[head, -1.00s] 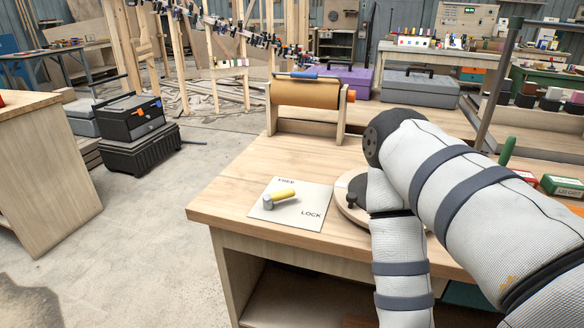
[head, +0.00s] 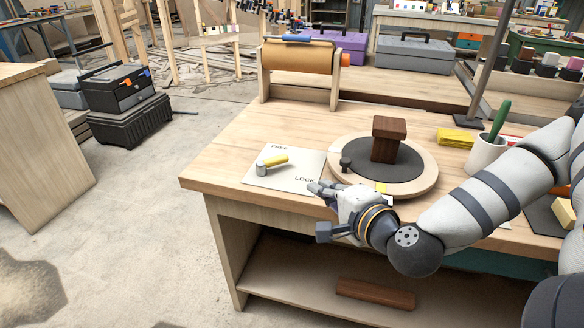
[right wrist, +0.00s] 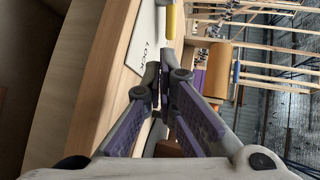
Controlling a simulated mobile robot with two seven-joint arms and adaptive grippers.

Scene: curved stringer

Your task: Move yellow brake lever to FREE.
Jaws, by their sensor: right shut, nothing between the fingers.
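The yellow brake lever (head: 275,160) sits on a white plate (head: 268,177) near the left end of the workbench. The plate reads FREE at its far edge and LOCK at its near right corner. The lever's grey pivot is at its left end, and its yellow handle points right and slightly away, between the two words. My right gripper (head: 316,188) is shut and empty, at the plate's right side near LOCK, apart from the lever. In the right wrist view the shut fingers (right wrist: 160,85) point toward the plate (right wrist: 147,40) and the yellow handle (right wrist: 171,20). My left gripper is not in view.
A round turntable (head: 425,180) with a brown wooden block (head: 388,140) stands right of the plate. A brown paper roll (head: 298,62) in a wooden stand is behind. A white cup (head: 485,155) and yellow pads (head: 456,137) lie further right. The bench left of the plate is clear.

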